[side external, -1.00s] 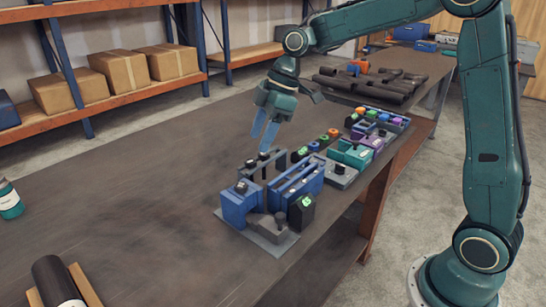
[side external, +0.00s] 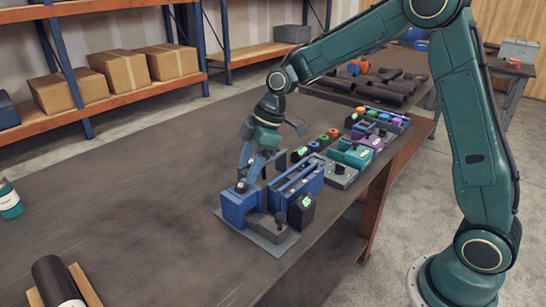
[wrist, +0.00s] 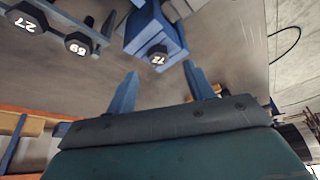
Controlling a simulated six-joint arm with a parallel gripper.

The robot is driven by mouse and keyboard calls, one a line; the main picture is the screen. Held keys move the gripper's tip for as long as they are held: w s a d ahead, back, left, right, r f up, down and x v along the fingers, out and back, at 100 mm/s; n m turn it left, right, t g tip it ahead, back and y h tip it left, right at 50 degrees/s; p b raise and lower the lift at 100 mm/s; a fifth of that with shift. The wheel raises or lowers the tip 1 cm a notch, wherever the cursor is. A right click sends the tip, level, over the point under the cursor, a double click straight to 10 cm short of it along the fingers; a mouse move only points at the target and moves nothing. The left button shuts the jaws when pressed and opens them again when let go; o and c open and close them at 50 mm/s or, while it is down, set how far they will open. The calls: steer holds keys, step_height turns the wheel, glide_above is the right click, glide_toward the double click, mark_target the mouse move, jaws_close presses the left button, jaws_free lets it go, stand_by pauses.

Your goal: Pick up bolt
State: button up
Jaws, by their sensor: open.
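A black hex bolt head marked 72 (wrist: 158,57) sits on a blue block (wrist: 143,30) in the wrist view. In the side view this bolt (side external: 241,187) appears on top of the blue block (side external: 238,207) at the left of the fixture. My gripper (side external: 250,172) points down close to the bolt, with its blue fingers apart. In the wrist view, my gripper (wrist: 160,72) has one finger to each side of the bolt head in the picture, with no contact visible. Two more hex heads, marked 27 (wrist: 27,22) and 59 (wrist: 78,44), stand to the left.
A black block with a green mark (side external: 301,213) stands at the fixture's right. A teal block (side external: 351,153) and several coloured parts line the table's right edge. Dark pipes (side external: 370,88) lie at the back. The table's left and middle (side external: 130,190) are largely clear.

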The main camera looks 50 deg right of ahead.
mark_target(240, 185)
steer(key=shift+x, duration=2)
steer(key=shift+w, duration=0.15)
jaws_close()
steer(key=shift+r, duration=0.1)
step_height(240, 185, up, 20)
